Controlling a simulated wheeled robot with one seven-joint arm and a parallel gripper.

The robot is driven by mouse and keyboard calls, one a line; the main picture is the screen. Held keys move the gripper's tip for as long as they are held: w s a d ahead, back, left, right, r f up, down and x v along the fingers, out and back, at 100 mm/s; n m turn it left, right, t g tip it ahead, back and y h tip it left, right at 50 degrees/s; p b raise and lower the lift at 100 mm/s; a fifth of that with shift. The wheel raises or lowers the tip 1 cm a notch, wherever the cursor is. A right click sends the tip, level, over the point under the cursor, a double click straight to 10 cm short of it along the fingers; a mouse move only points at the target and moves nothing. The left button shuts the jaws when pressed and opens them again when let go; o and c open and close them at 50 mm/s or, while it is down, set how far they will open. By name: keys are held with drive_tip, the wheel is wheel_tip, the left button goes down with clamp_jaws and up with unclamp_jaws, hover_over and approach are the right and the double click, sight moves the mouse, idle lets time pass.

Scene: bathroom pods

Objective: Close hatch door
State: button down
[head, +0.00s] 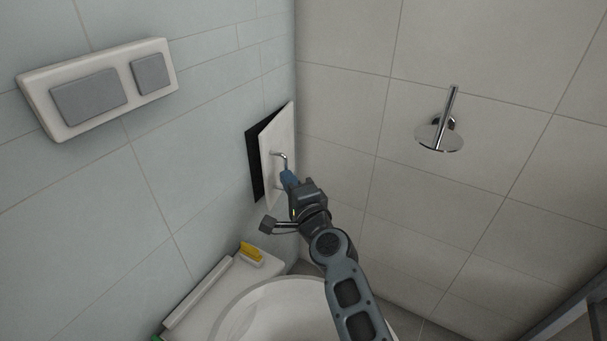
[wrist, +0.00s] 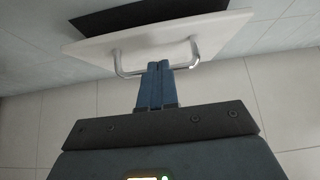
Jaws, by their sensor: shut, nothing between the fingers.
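The hatch door (head: 271,148) is a white panel on the tiled wall in the head view, standing partly open. The dark hatch opening (head: 254,165) shows behind it to the left. The door also shows in the wrist view (wrist: 85,48), with the dark opening (wrist: 150,15) above it. A metal bar handle (head: 284,157) is on the door's outer face. My gripper (head: 287,177) is at the handle, its blue fingers shut together and empty. In the wrist view the fingertips (wrist: 159,67) overlap the middle of the handle (wrist: 121,67). Whether they touch the handle or door I cannot tell.
A flush plate (head: 100,87) is on the left wall. A shower head (head: 439,137) projects from the right wall. Below my arm are a white basin-like rim (head: 235,312) and a ledge with a yellow-and-white brush-like item (head: 250,254).

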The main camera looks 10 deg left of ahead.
drive_tip(key=shift+s+a, duration=0.15)
drive_tip(key=shift+a, duration=1.4)
drive_tip(key=shift+d, duration=0.1)
drive_tip(key=shift+s+d, duration=0.15)
drive_tip(key=shift+d, duration=0.1)
drive_tip(key=p, duration=0.5)
approach(270, 172)
drive_tip(key=s+d, duration=0.2)
drive_tip(key=s, duration=0.4)
drive_tip(key=shift+s+r, duration=0.3)
drive_tip(key=shift+s, duration=0.1)
